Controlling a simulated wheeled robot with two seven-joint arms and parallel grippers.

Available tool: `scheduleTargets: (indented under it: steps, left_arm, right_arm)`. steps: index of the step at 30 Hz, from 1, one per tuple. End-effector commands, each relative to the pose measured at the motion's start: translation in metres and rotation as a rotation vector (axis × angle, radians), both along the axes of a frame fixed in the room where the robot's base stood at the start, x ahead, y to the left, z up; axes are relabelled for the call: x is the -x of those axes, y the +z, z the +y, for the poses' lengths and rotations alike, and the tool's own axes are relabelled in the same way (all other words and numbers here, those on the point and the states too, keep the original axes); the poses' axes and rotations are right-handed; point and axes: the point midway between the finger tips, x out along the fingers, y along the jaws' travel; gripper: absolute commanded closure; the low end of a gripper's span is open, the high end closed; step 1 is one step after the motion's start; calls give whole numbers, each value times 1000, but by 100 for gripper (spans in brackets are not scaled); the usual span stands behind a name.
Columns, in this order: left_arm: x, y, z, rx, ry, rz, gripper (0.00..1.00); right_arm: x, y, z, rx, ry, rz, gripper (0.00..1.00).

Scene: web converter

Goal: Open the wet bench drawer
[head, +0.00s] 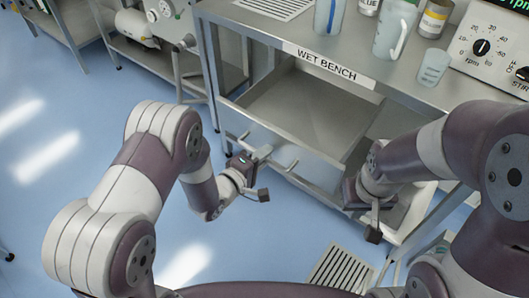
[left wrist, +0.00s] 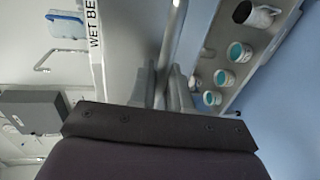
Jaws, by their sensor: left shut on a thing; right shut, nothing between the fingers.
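The wet bench (head: 229,11) carries a "WET BENCH" label (head: 326,63). Below the label, its grey metal drawer (head: 310,110) stands out from the bench, with the inside showing. A bar handle (head: 284,164) runs along the drawer front. My left gripper (head: 262,153) is shut on the handle at the drawer's front. In the left wrist view, its fingers (left wrist: 166,90) close around the bar (left wrist: 174,35). My right gripper (head: 374,203) is shut and empty, near the drawer's right front corner. Its fingertips are hard to make out.
On the bench top are a blue-white beaker (head: 329,16), a jug (head: 395,28), a tin (head: 435,18), a small cup (head: 433,67) and a stirrer with a dial (head: 490,45). Another metal bench (head: 130,48) stands at upper left. The blue floor (head: 60,130) at left is clear.

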Motion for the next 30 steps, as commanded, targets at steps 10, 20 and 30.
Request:
scheduleTargets:
  steps: [10,20,30]
  left_arm:
    - [1,0,-1,0,-3,1,67]
    - [10,3,7,-2,-1,3,67]
    - [73,20,53,-1,3,3,67]
  right_arm:
    - [0,0,0,0,0,0,100]
    - [0,3,0,0,0,0,100]
    - [0,15,0,0,0,0,100]
